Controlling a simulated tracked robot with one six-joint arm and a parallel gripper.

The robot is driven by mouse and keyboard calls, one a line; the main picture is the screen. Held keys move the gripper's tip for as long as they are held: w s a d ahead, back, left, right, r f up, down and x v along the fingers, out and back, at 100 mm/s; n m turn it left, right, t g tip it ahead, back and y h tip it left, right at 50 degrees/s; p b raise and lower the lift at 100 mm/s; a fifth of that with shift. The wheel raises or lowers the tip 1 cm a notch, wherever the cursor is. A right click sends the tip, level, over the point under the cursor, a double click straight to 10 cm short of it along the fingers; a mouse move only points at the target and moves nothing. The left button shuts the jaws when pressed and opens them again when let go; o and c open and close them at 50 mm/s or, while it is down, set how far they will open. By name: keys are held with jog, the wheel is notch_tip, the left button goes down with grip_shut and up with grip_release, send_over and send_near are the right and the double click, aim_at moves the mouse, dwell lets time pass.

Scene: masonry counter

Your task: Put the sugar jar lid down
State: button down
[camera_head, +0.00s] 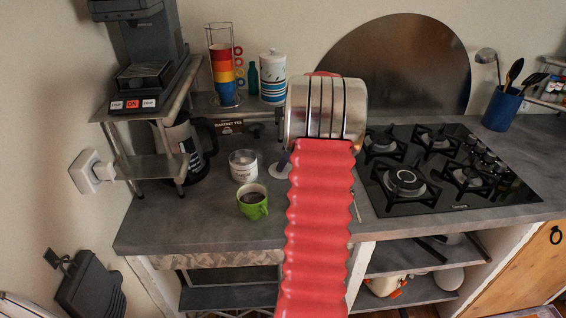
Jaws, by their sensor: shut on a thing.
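The sugar jar (243,168) is a small clear jar with a white label, standing on the grey counter behind the green mug. Its top looks uncovered. My gripper (285,160) is mostly hidden behind my own red arm and its metal wrist; only a small dark part shows at their left edge, right of the jar. It is shut on a small pale thing (280,172), which looks like the sugar jar lid, partly hidden by my arm. I cannot tell whether the lid touches the counter.
A green mug (252,202) of dark liquid stands near the counter's front. A coffee machine (147,60) is on the left rack, with a cup stack (224,75) and a striped canister (272,78) behind. A black hob (440,167) lies right. Counter (200,222) left of the mug is clear.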

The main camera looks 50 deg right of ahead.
jog(key=c, duration=1.7)
grip_release()
jog(key=v, duration=1.2)
